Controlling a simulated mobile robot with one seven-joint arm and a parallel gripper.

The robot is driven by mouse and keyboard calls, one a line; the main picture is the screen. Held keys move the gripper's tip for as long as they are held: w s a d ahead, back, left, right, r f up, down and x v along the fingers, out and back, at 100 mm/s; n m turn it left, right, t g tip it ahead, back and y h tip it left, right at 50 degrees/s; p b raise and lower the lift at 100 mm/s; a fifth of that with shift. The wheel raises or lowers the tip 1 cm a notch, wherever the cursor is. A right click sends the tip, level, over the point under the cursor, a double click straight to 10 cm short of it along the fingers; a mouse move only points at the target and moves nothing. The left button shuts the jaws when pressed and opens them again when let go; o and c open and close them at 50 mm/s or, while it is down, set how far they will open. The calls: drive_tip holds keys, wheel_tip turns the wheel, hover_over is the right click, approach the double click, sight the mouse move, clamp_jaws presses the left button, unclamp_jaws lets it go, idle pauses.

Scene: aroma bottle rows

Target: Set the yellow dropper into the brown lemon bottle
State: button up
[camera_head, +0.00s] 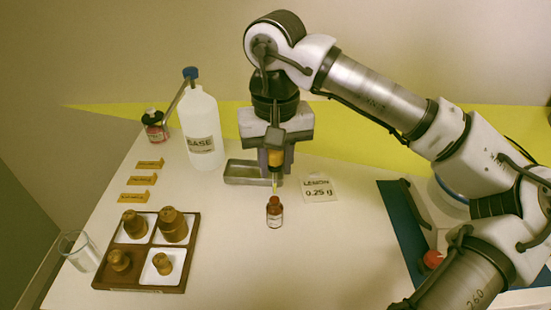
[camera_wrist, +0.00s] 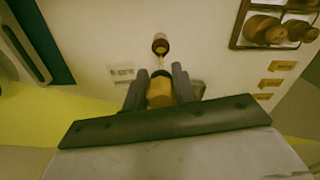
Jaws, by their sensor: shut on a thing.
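The small brown lemon bottle (camera_head: 274,213) stands upright and open on the white table in the head view. It also shows in the wrist view (camera_wrist: 160,46), just beyond my fingertips. My gripper (camera_head: 275,158) points down and is shut on the yellow dropper (camera_head: 275,160). In the wrist view my gripper (camera_wrist: 159,88) has the dropper's yellow bulb (camera_wrist: 160,90) between its two fingers. The dropper's thin tip points down toward the bottle mouth. I cannot tell whether the tip is inside the mouth or just above it.
A card reading LEMON 0.25 g (camera_head: 319,188) lies right of the bottle. A metal tray (camera_head: 240,180) and a white BASE bottle (camera_head: 203,140) stand behind left. A wooden tray (camera_head: 190,262) with brass weights is at left, near a glass (camera_head: 78,250). The front middle table is clear.

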drive_tip(key=shift+f, duration=0.45)
drive_tip(key=shift+f+b, duration=0.3)
drive_tip(key=shift+b, duration=0.2)
idle(0.4)
drive_tip(key=shift+f+b, duration=1.85)
drive_tip(key=shift+f, duration=0.3)
drive_tip(key=shift+f, duration=0.15)
drive_tip(key=shift+f+b, duration=1.2)
drive_tip(key=shift+f, duration=0.05)
drive_tip(key=o, duration=0.7)
drive_tip(key=shift+c, duration=0.2)
drive_tip(key=shift+r, duration=0.1)
